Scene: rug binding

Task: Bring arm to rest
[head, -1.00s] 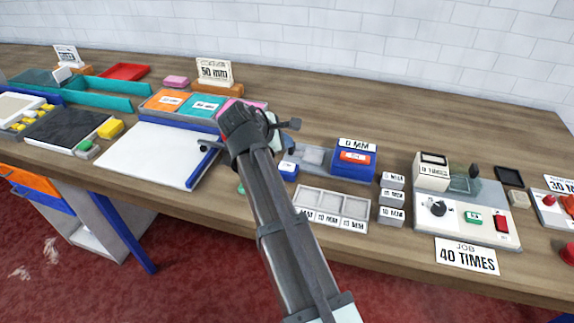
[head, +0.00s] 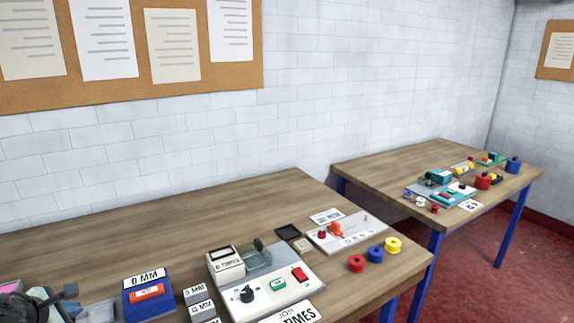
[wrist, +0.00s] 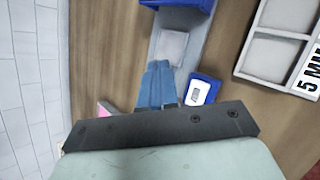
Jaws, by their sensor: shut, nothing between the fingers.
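My gripper (wrist: 158,88) shows in the wrist view as blue fingers beyond a dark bar, shut and empty. It points at a grey plate of a blue-ended device (wrist: 172,45) on the wooden bench (wrist: 112,45), apparently above it; the exact gap is hard to tell. In the head view only a dark part of my arm end shows at the lower left corner, left of the blue block marked 0 MM (head: 150,297). The rest of my arm is outside that view.
A counter machine (head: 225,262) with a dial and red switch stands on the near bench. Red (head: 356,264), blue (head: 375,254) and yellow spools (head: 393,245) sit at its right end. A second table (head: 400,165) stands beyond a gap. A white compartment tray (wrist: 268,55) lies right in the wrist view.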

